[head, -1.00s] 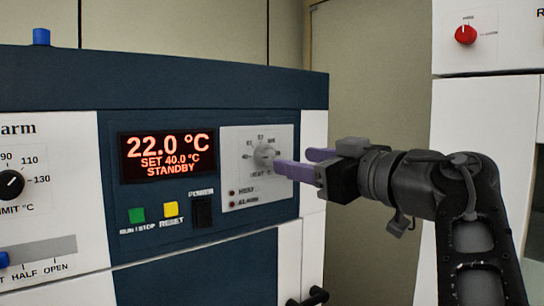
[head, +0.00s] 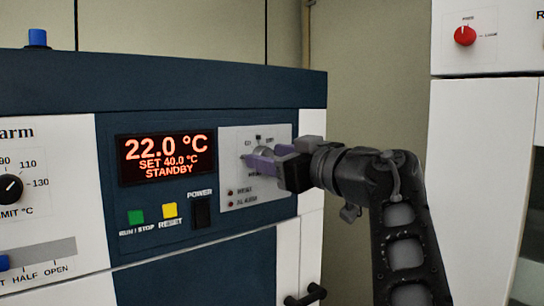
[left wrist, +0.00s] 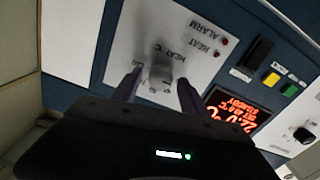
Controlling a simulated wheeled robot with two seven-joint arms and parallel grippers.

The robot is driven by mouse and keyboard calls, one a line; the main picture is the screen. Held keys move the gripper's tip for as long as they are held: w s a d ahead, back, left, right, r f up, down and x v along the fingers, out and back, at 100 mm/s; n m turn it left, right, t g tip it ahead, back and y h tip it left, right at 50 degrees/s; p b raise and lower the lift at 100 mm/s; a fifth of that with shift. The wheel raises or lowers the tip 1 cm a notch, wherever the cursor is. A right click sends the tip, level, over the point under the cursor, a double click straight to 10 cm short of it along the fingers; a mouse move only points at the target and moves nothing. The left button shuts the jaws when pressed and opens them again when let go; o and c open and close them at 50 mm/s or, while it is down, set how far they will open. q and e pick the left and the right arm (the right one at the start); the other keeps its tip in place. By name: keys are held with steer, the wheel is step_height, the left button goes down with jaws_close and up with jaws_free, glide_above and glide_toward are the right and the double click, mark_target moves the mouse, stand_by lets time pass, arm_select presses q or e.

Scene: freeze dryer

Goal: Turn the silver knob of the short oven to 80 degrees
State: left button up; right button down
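The silver knob (left wrist: 160,70) sits on a light dial plate (head: 235,190) on the short oven's dark blue front. My left gripper (head: 262,158) is at this plate, its purple fingers in front of the knob and hiding most of it in the head view. In the left wrist view the fingers are apart, one on each side of the knob; I cannot tell whether they touch it. The oven display (head: 166,153) reads 22.0 °C, SET 40.0 °C, STANDBY. My right gripper is in neither view.
Left of the dial plate are a green button (head: 135,217), a yellow button (head: 170,210) and a black power switch (head: 201,213). A black handle (head: 306,296) sticks out below. A white cabinet with a red knob (head: 465,36) stands at the right.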

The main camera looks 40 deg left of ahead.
arm_select(q)
jaws_close()
stand_by(0.3)
steer(key=shift+m, duration=0.4)
steer(key=m+p, duration=0.1)
steer(key=m, duration=0.2)
steer(key=m+p, duration=0.1)
steer(key=m, duration=0.4)
steer(key=shift+w, duration=0.1)
steer(key=m+p, duration=0.1)
steer(key=m, duration=0.3)
steer(key=m+p, duration=0.1)
steer(key=m, duration=0.3)
steer(key=shift+f+m+p, duration=0.1)
steer(key=shift+m+p, duration=0.2)
steer(key=shift+m, duration=0.1)
